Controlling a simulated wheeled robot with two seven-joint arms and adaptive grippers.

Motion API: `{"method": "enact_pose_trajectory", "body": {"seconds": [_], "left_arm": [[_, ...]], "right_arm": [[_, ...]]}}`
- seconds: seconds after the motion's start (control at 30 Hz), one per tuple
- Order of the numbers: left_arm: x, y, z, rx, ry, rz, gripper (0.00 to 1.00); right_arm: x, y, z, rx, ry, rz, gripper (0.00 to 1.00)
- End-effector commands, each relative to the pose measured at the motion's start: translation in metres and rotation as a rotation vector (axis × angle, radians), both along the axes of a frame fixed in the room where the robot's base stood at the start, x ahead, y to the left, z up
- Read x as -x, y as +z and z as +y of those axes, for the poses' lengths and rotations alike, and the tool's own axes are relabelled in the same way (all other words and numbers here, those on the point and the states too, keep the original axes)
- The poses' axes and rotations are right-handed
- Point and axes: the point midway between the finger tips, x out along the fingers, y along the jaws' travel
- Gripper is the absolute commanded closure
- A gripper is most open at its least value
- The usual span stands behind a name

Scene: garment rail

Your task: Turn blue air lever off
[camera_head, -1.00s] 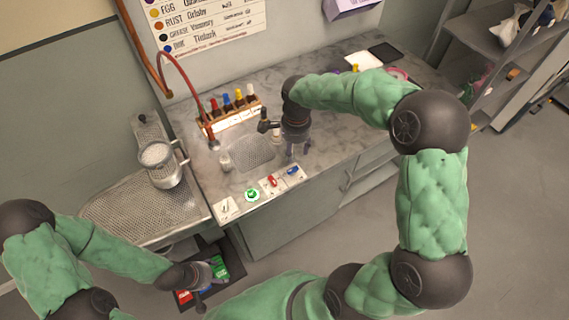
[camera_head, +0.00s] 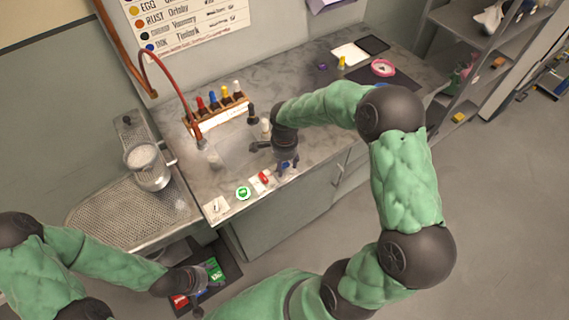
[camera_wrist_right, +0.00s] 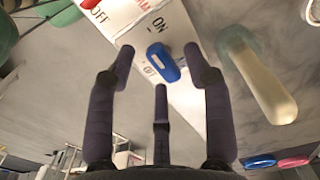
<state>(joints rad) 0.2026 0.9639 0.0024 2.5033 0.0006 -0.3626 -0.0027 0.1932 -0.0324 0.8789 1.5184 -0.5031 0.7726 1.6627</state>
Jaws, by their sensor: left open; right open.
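The blue lever (camera_wrist_right: 162,62) sits on a white panel with printed ON and OFF labels. In the right wrist view it lies between my right gripper's (camera_wrist_right: 159,55) spread fingertips, with no clear contact. Which label it is set to is hard to tell. In the head view my right gripper (camera_head: 287,163) hangs over the panel's right end and partly hides the blue lever. My left gripper (camera_head: 207,279) is open, low at the front, near a dark tray with red and green items.
A cream cylindrical piece (camera_wrist_right: 262,80) stands close right of my right gripper. A rack of coloured bottles (camera_head: 219,112) stands behind.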

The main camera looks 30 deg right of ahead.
Motion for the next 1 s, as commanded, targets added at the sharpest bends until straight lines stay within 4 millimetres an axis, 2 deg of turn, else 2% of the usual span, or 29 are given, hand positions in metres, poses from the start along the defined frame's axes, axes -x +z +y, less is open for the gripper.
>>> {"method": "enact_pose_trajectory", "body": {"seconds": [0.13, 0.3, 0.33, 0.67, 1.0], "left_arm": [[0.0000, 0.0002, 0.0000, 0.000, 0.000, 0.000, 0.33], [-0.0001, 0.0002, 0.0001, 0.000, 0.000, 0.000, 0.33], [-0.0001, 0.0002, 0.0001, 0.000, 0.000, 0.000, 0.33], [0.0000, 0.0003, 0.0000, 0.000, 0.000, 0.000, 0.33], [-0.0001, 0.0017, 0.0000, 0.000, 0.000, 0.000, 0.33]], "right_arm": [[0.0000, 0.0003, 0.0000, 0.000, 0.000, 0.000, 0.48], [0.0000, 0.0004, 0.0001, 0.000, 0.000, 0.000, 0.96], [0.0000, 0.0004, 0.0001, 0.000, 0.000, 0.000, 1.00], [0.0001, 0.0003, 0.0001, 0.000, 0.026, 0.000, 1.00], [-0.0003, 0.0008, -0.0012, 0.000, 0.225, 0.000, 1.00]]}}
